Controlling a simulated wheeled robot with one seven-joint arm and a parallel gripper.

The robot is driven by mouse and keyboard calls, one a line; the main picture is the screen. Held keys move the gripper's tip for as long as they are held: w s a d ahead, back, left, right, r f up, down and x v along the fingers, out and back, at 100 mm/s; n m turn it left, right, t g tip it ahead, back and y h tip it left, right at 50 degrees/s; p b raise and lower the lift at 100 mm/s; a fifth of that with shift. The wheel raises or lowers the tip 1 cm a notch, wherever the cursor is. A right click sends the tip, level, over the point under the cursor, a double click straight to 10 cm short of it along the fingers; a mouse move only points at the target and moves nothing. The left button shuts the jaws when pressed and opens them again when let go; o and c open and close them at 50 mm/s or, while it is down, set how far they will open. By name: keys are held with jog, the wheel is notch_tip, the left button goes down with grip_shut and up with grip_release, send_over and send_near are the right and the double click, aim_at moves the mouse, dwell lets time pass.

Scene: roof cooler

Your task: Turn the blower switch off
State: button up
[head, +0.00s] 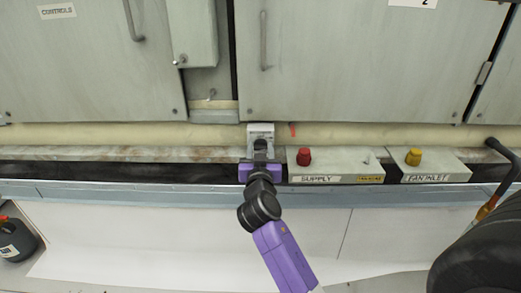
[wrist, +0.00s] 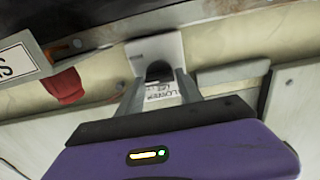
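The blower switch box (head: 261,129) is a small pale grey box on the cream ledge below the cabinet doors. In the wrist view its plate (wrist: 152,48) shows, with a dark switch part (wrist: 158,70) in the middle and a partly hidden label reading "BLOWER". My gripper (head: 262,152) is directly in front of the box. In the wrist view its two grey fingers (wrist: 159,86) stand apart, one on each side of the dark switch part. I cannot tell whether they touch it. The exact position of the switch is unclear.
Right of my gripper is a "SUPPLY" box (head: 335,166) with a red knob (head: 304,157) and a small toggle. The ledge left of my gripper is clear.

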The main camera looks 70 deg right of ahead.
grip_shut()
